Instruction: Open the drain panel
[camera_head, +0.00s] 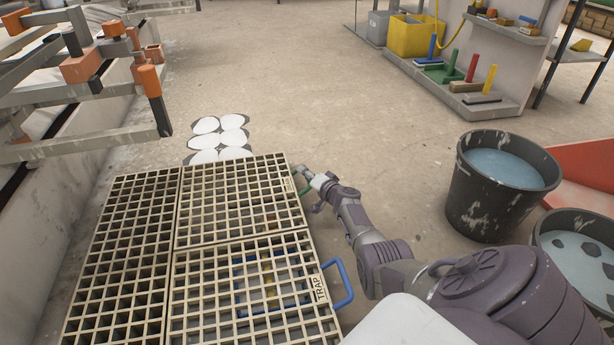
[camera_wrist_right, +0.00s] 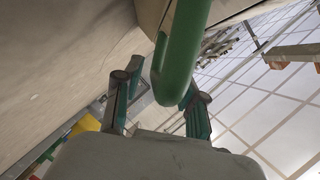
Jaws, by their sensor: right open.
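A beige floor grating (camera_head: 125,225) is made of several lattice panels lying flat. The far right panel (camera_head: 235,200) has a green handle (camera_head: 304,190) at its right edge, partly hidden by my right gripper (camera_head: 309,178). The near right panel (camera_head: 215,285) has a blue handle (camera_head: 343,284) and a label reading TRAP. In the right wrist view my right gripper (camera_wrist_right: 158,95) is open, with the green handle (camera_wrist_right: 181,55) reaching down between its two fingers. I cannot tell whether they touch. My left gripper is not in view.
Two dark buckets of liquid (camera_head: 476,205) (camera_head: 541,247) stand on the right. White round patches (camera_head: 219,137) lie beyond the grating. A rack (camera_head: 60,152) stands at the left. A yellow bin (camera_head: 411,37) and shelves are at the back. The middle floor is clear.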

